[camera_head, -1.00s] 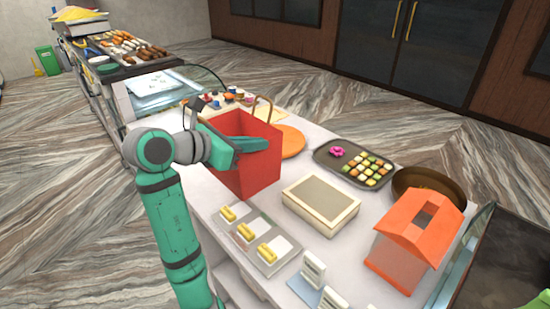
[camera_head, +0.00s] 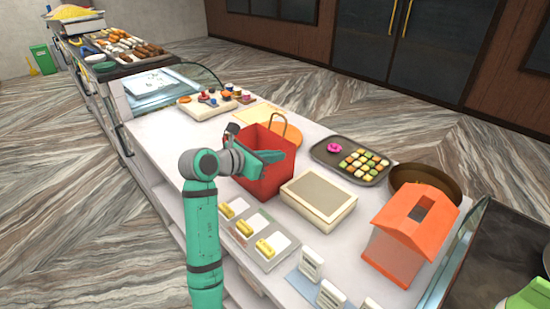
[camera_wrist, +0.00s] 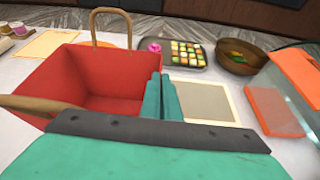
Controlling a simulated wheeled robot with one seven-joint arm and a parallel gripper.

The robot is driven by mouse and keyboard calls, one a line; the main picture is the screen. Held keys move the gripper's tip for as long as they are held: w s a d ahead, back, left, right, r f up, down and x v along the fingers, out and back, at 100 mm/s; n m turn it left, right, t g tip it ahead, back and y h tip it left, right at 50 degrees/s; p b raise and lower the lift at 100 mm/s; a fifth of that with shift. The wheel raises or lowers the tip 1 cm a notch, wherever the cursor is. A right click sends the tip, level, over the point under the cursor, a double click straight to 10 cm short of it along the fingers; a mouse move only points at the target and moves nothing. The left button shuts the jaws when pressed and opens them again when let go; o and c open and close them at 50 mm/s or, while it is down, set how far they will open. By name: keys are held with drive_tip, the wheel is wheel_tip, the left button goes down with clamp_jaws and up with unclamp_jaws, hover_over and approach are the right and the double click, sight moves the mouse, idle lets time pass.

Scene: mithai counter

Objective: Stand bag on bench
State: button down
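The open-topped red bag (camera_head: 262,183) is upright or nearly so over the white bench (camera_head: 165,135), left of the cream box. I cannot tell whether its base touches the bench. Its tan handle (camera_head: 279,121) stands up at the far side. My gripper (camera_head: 275,156) is at the bag's upper rim. In the wrist view, the teal fingers (camera_wrist: 161,98) are close together at the right wall of the bag (camera_wrist: 100,92), with that wall seemingly between them. A second handle (camera_wrist: 35,103) leans out at the near left.
The cream box (camera_head: 318,198) is close to the bag's right. A dark sweets tray (camera_head: 325,152), a brown bowl (camera_head: 440,178) and an orange house-shaped box (camera_head: 408,235) stand farther right. Small yellow-topped items (camera_head: 250,232) sit in front. Bare bench lies to the left.

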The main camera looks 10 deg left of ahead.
drive_tip(key=shift+f, duration=0.45)
drive_tip(key=c, duration=2)
unclamp_jaws()
